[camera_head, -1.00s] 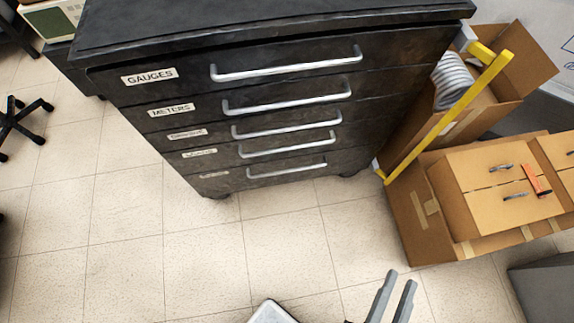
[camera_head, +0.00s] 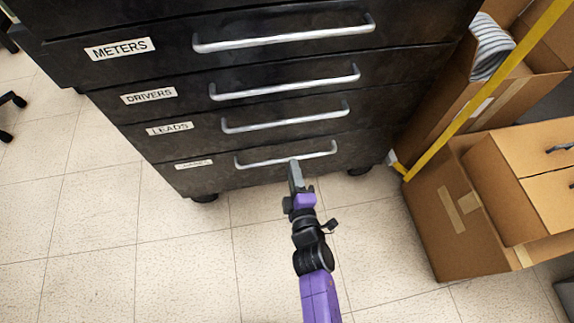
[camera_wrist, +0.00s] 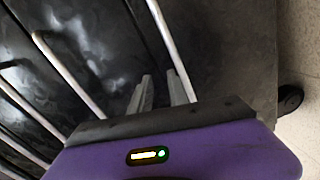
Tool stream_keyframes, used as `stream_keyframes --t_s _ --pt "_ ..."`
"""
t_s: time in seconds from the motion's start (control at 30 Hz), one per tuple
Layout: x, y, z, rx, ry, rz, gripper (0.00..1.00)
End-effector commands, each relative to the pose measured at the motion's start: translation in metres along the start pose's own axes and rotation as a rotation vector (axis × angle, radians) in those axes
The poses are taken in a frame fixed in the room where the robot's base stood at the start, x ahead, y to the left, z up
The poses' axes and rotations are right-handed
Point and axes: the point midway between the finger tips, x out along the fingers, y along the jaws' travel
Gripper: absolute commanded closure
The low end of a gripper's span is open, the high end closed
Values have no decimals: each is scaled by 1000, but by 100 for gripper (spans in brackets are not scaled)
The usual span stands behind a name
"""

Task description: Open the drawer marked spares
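The black drawer cabinet (camera_head: 400,100) fills the top of the head view. Its lowest drawer has a small white label (camera_head: 193,164), too faint to read. Labels above it read LEADS, DRIVERS and METERS; none reads SPARES clearly. All visible drawers look shut. My gripper (camera_head: 294,165) is at the lowest drawer's silver handle (camera_head: 262,160), right of its middle. In the wrist view my gripper (camera_wrist: 159,82) has its fingers apart; the handle (camera_wrist: 166,35) runs down to the right finger. I cannot tell whether they touch or whether the handle lies between the fingers.
Cardboard boxes (camera_head: 430,235) stand right of the cabinet, with a yellow bar (camera_head: 490,90) leaning in front. The tiled floor (camera_head: 150,260) in front is clear on the left.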

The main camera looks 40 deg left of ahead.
Motion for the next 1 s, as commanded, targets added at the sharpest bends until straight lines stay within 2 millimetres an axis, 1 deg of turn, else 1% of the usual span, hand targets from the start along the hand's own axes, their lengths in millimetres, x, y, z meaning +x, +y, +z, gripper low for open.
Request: stream_keyframes --t_s 0.03,0.07,0.1,0.2,0.37,0.47,0.8,1.0 --pt "-3 -20 -2 -68 5 -41 78" --pt "-6 -29 -2 -106 7 -57 78" --pt "-7 -33 -1 -146 7 -65 78" --pt "-6 -32 -1 -207 10 -62 78" --pt "0 -34 0 -226 10 -61 78" --pt "10 -37 0 -226 11 -59 78" --pt "51 -40 -1 -223 12 -59 78" --pt "67 -38 -1 -221 10 -60 78"
